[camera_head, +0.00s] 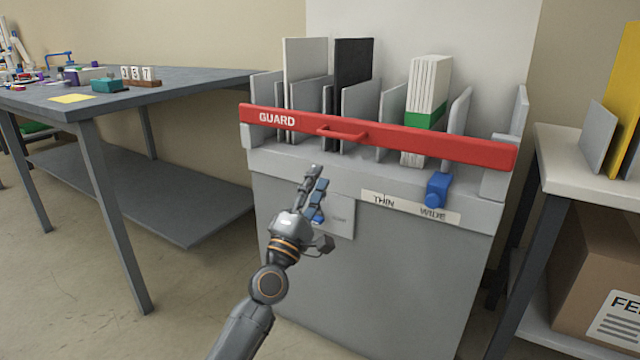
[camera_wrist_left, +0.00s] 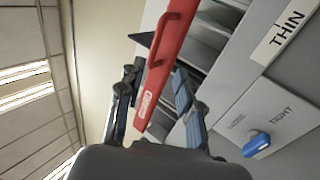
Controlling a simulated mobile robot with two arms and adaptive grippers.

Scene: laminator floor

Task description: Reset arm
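My left gripper (camera_head: 318,177) is raised in front of the grey laminator (camera_head: 400,260), below the red guard bar (camera_head: 420,141). In the left wrist view its two fingers (camera_wrist_left: 157,88) stand apart with nothing held between them; the guard (camera_wrist_left: 166,55) shows beyond. The guard lies across the front of the slots, with its handle (camera_head: 342,133) clear of the gripper. A blue switch (camera_head: 437,190) sits by the THIN/WIDE label, toward WIDE. A blue knob (camera_wrist_left: 257,143) is by the word TIGHT; in the head view my gripper partly covers it. My right gripper is out of view.
A dark table (camera_head: 190,88) with small items stands at left. A pale side table (camera_head: 590,170) with a yellow board (camera_head: 626,100) and a cardboard box (camera_head: 600,270) below stands at right. White and black boards (camera_head: 353,70) stand in the slots.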

